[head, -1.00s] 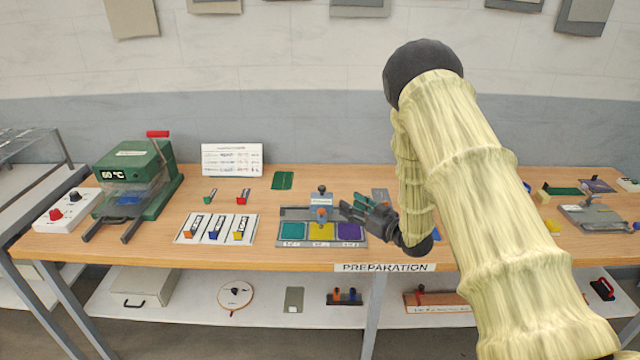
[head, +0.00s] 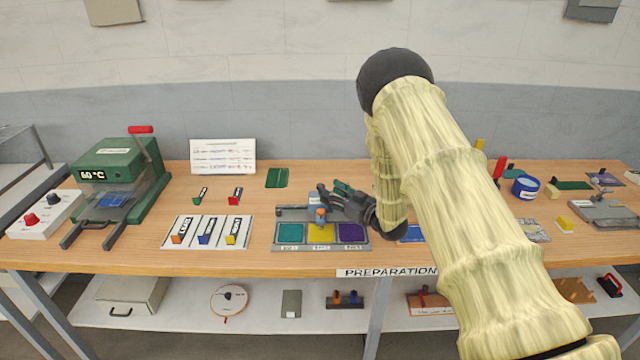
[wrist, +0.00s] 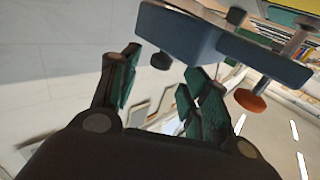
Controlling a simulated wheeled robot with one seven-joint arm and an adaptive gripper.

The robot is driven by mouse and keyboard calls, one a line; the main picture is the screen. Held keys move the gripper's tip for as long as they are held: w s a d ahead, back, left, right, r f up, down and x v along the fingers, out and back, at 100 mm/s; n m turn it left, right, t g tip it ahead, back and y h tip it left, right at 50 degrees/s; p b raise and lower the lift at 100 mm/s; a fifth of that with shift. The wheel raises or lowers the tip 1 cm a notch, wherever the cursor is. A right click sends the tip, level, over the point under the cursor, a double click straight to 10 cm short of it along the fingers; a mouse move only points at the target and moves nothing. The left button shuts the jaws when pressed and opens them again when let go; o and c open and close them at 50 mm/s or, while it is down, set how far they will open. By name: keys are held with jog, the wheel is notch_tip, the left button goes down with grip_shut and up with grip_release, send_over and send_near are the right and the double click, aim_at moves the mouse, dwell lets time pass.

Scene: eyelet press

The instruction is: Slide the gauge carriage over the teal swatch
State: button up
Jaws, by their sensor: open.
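The gauge (head: 277,246) is a grey plate on the bench with a teal swatch (head: 290,233) at left, a yellow swatch (head: 321,233) in the middle and a purple swatch (head: 352,232) at right. The gauge carriage (head: 314,199), a blue-grey block with an orange knob, stands behind the yellow swatch, partly hidden by my gripper. My gripper (head: 328,195) is open at the carriage's right. In the wrist view, the carriage (wrist: 190,38) lies beyond the spread fingers of my gripper (wrist: 160,88). I cannot tell whether they touch it.
A white card with several coloured tabs (head: 207,232) lies left of the gauge. A green press (head: 118,180) stands at far left. A green pad (head: 277,178) lies behind. My arm covers the bench right of the gauge. The bench left of the gauge's plate has a narrow clear strip.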

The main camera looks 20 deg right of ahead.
aim_at(321, 185)
jog(key=p+x, duration=0.1)
jog(key=x, duration=0.3)
jog(key=shift+r, duration=0.1)
jog(key=shift+p+x, duration=0.35)
jog(key=shift+x, duration=0.4)
grip_shut()
